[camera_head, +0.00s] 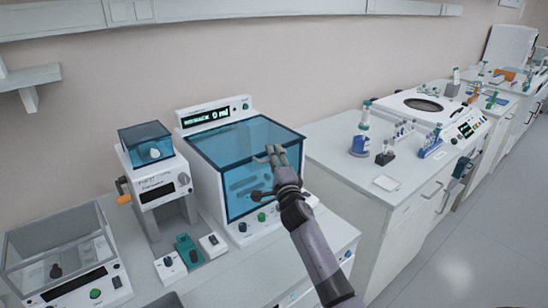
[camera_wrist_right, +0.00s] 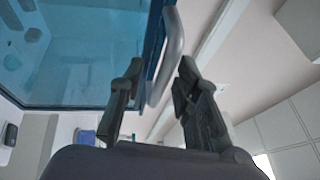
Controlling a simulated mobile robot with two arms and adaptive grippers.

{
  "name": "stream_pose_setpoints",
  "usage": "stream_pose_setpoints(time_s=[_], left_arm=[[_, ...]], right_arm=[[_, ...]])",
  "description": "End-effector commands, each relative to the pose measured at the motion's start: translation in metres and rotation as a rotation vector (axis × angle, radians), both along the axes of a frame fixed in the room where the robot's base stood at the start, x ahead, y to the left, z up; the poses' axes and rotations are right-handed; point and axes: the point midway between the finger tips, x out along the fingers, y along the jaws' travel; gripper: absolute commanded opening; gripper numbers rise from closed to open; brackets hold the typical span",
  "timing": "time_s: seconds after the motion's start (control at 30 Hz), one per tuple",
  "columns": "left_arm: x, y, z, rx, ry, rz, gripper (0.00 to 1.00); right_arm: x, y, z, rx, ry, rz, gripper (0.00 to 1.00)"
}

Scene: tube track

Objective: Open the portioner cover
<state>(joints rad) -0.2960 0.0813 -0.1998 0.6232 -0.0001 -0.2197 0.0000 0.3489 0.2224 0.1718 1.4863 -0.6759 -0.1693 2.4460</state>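A white machine (camera_head: 206,187) with a lit display reading "0 ml" stands on the left bench; I take it for the portioner. Its blue transparent cover (camera_head: 225,140) is down over the box. The cover also fills the upper left of the right wrist view (camera_wrist_right: 80,50). My right gripper (camera_head: 275,155) is at the cover's front right edge. In the wrist view its fingers (camera_wrist_right: 160,68) are apart, on either side of the cover's grey bar handle (camera_wrist_right: 172,45). Contact with the handle cannot be told. My left gripper is not in view.
A smaller device (camera_head: 155,185) with a blue lid and orange crank stands just left of the machine. A clear-lidded box (camera_head: 60,250) is at the far left. A second bench to the right holds bottles, racks and a round-lidded device (camera_head: 425,105). A wall shelf is above.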

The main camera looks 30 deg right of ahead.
Motion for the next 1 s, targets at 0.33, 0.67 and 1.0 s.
stream_pose_setpoints(time_s=[0.33, 0.67, 1.0], left_arm=[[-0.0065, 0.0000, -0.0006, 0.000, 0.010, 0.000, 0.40], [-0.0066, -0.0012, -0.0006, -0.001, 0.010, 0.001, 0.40], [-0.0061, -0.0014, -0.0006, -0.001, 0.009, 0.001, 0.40]], right_arm=[[-0.0001, 0.0001, -0.0002, 0.000, 0.000, 0.000, 0.20], [-0.0003, 0.0001, -0.0005, 0.000, 0.000, 0.000, 0.00], [-0.0003, 0.0002, -0.0010, 0.000, 0.001, 0.000, 0.00]])
